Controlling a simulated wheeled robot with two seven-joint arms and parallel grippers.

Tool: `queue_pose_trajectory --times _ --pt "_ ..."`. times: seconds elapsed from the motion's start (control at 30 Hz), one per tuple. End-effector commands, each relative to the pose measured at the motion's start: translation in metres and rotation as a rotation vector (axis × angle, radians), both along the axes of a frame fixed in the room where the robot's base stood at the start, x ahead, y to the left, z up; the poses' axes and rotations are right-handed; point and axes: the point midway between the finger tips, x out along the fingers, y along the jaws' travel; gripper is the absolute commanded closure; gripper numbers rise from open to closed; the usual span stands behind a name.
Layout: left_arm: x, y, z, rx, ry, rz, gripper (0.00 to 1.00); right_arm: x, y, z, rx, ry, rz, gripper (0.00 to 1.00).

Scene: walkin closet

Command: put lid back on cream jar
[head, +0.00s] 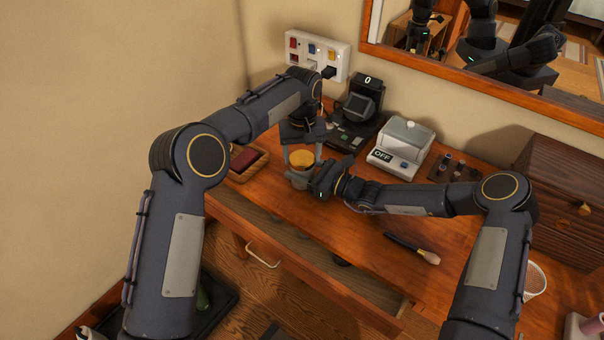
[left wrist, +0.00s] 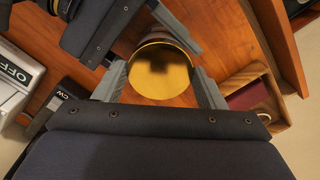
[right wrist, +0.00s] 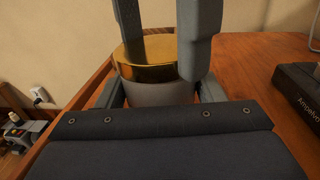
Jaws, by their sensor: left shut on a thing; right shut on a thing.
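The gold lid (head: 301,159) is at the top of the pale cream jar (head: 299,181), near the table's front edge. My left gripper (head: 303,163) comes from above and is shut on the lid, its fingers on either side of the gold disc (left wrist: 162,70). My right gripper (head: 302,184) is shut around the jar body from the side. In the right wrist view the lid (right wrist: 150,52) lies level over the jar (right wrist: 160,94) with no clear gap. I cannot tell whether it is fully seated. The jar's lower part is mostly hidden.
A small tray with a dark red item (head: 244,158) lies left of the jar. A black device (head: 355,112) and a white box marked OFF (head: 401,147) stand behind. A brush (head: 412,247) lies on the table at right. An open drawer (head: 290,245) is below the front edge.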

Motion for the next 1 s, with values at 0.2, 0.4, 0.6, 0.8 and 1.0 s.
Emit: queue_pose_trajectory --times 0.2,0.4,0.6,0.8,1.0 --pt "0.0004 0.0004 0.0002 0.001 -0.001 -0.399 0.63 0.0004 -0.0007 -0.0003 -0.001 0.001 -0.002 1.0" --pt "0.0004 0.0005 0.0001 0.001 -0.001 -0.7 0.63 0.0004 -0.0007 -0.0003 -0.001 0.001 -0.002 1.0" --pt "0.0004 0.0005 0.0001 0.001 -0.001 -0.694 0.25 0.0004 -0.0007 -0.0003 -0.001 0.001 -0.002 1.0" --pt "0.0004 0.0003 0.0 0.001 -0.001 -0.693 0.1 0.0004 -0.0007 -0.0003 -0.001 0.001 -0.002 1.0" --pt "0.0003 0.0001 0.0011 0.001 -0.001 -0.693 0.1 0.0004 -0.0007 -0.0003 -0.001 0.001 -0.002 1.0"
